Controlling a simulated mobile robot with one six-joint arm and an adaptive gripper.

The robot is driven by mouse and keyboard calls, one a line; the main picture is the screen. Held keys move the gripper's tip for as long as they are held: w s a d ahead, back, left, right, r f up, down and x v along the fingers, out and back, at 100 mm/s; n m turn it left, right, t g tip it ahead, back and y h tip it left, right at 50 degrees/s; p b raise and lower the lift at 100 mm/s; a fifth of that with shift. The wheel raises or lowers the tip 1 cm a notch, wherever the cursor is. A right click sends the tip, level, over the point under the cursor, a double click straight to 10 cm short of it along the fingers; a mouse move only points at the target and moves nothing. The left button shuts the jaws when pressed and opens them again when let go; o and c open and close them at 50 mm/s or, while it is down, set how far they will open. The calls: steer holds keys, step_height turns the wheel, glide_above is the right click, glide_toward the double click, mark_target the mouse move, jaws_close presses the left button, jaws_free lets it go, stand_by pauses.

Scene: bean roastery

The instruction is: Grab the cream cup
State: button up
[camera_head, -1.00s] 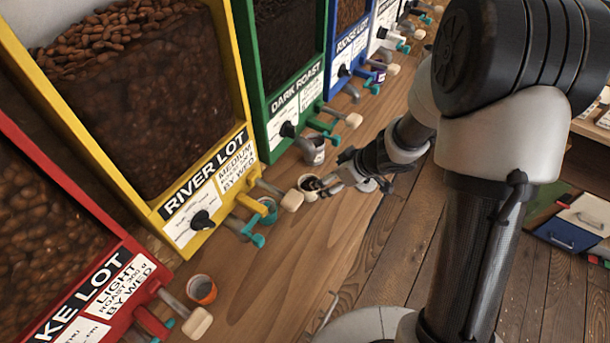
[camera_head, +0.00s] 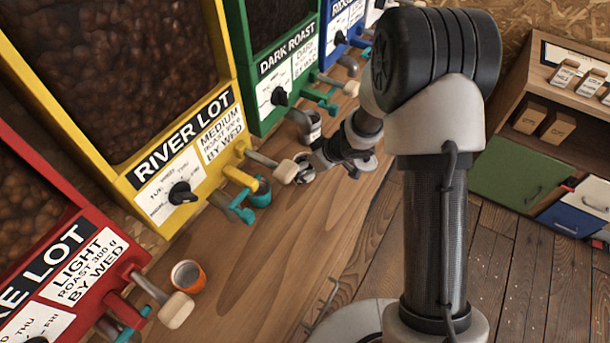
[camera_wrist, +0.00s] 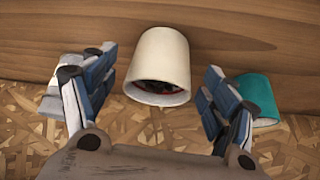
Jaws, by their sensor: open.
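The cream cup (camera_wrist: 160,52) is in the middle of the wrist view, with its mouth towards the camera and dark contents inside. My gripper (camera_wrist: 160,75) is open, one finger on each side of the cup, with visible gaps between fingers and cup. In the head view my gripper (camera_head: 303,168) is low over the wooden counter, by the yellow River Lot dispenser's cream knob. There the cream cup is mostly hidden or cannot be told apart from the gripper.
A teal object (camera_wrist: 262,97) is beside the right finger and a pale object (camera_wrist: 52,101) is behind the left one. An orange cup (camera_head: 188,277) stands near the red dispenser. A white cup (camera_head: 315,127) is by the green dispenser. The counter (camera_head: 265,255) in front is clear.

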steer(key=x, duration=0.2)
steer(key=shift+w+f+b, duration=0.1)
steer(key=shift+f+b, duration=0.2)
steer(key=shift+b, duration=0.1)
steer(key=shift+r, duration=0.15)
steer(key=shift+c, duration=0.4)
steer(key=c, duration=1.3)
